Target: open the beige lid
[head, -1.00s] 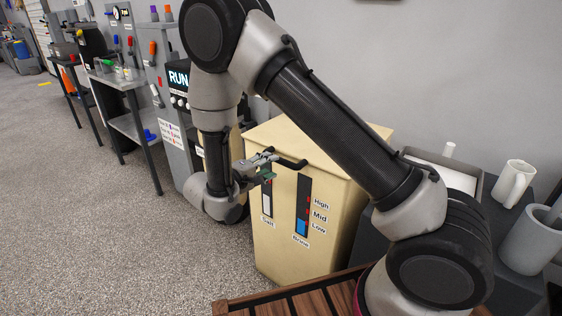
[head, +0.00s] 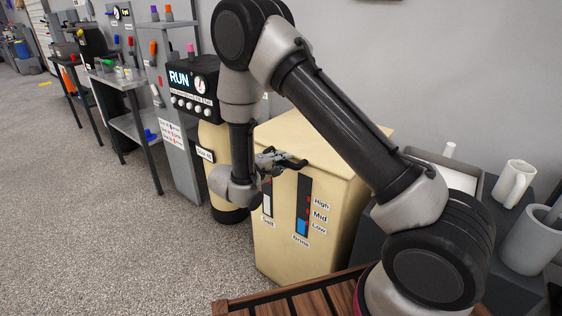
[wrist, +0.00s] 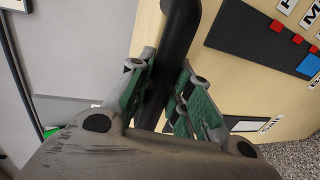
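The beige lid (head: 325,140) lies closed and level on top of the tall beige bin (head: 275,238). A black bar handle (head: 290,165) sticks out at the lid's front edge. My gripper (head: 272,161) is at this handle, in front of the bin. In the wrist view the black handle (wrist: 172,55) runs between my two green-padded fingers (wrist: 168,90). The fingers are drawn in close on both sides of it, with almost no gap, so my gripper looks shut on the handle. My wrist hides part of the bin's front left.
A machine with a RUN display (head: 192,90) stands close behind my wrist on the left. A grey open box (head: 445,172), a white mug (head: 513,184) and a grey cylinder (head: 530,240) stand to the right. A slatted wooden surface (head: 300,297) is in front. The floor at left is clear.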

